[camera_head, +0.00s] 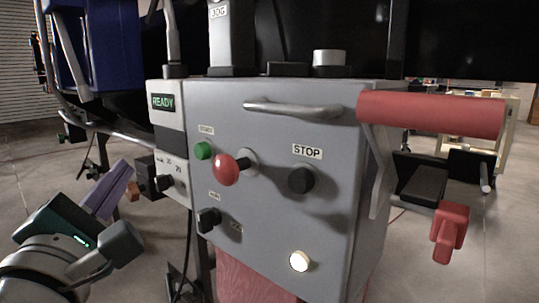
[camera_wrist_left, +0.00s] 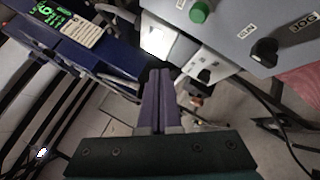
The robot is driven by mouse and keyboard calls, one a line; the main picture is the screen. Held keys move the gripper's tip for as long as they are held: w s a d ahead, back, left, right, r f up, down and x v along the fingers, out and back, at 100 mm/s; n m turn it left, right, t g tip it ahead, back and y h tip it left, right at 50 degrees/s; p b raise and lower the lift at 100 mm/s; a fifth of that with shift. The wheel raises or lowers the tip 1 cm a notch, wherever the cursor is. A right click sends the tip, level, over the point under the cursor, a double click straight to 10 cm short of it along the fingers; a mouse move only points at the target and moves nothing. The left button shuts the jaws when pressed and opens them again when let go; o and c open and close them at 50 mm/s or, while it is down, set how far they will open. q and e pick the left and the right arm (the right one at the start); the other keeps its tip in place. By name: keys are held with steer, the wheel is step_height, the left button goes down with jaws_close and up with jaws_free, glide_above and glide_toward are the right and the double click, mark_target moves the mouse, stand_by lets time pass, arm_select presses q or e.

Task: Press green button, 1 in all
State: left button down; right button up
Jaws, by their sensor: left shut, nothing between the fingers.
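The green button (camera_head: 203,150) sits under a START label on the grey control box (camera_head: 270,230). It also shows at the top of the left wrist view (camera_wrist_left: 199,12). My left gripper (camera_head: 122,172) is at the lower left of the head view, left of the box and apart from it. Its purple fingers are shut with nothing between them. In the left wrist view the fingertips (camera_wrist_left: 159,76) are below and left of the green button, with a clear gap. My right gripper is not in view.
A red ball knob (camera_head: 225,170) sticks out right beside the green button. A black STOP button (camera_head: 301,180), a white lit button (camera_head: 299,261) and dark rotary knobs (camera_head: 208,219) share the panel. A metal handle (camera_head: 292,108) and a red grip (camera_head: 432,114) project from the box.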

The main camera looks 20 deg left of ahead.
arm_select(q)
steer(key=b, duration=0.2)
glide_toward(194, 148)
steer(key=shift+w+a+r, duration=0.25)
steer(key=shift+w+a, duration=0.3)
steer(key=shift+w, duration=0.15)
steer(key=shift+w+a+r, duration=0.3)
steer(key=shift+w+a, duration=0.2)
steer(key=shift+w, duration=0.2)
steer(key=shift+w+a+r, duration=0.25)
steer(key=shift+w+a, duration=0.3)
steer(key=shift+w, duration=0.15)
steer(key=shift+w, duration=0.1)
stand_by(0.3)
steer(key=shift+w+d, duration=0.15)
steer(key=shift+w, duration=0.15)
steer(key=shift+w+d, duration=0.25)
steer(key=shift+w, duration=0.2)
stand_by(0.8)
steer(key=shift+s, duration=0.1)
steer(key=shift+s+a, duration=0.35)
steer(key=shift+s, duration=0.35)
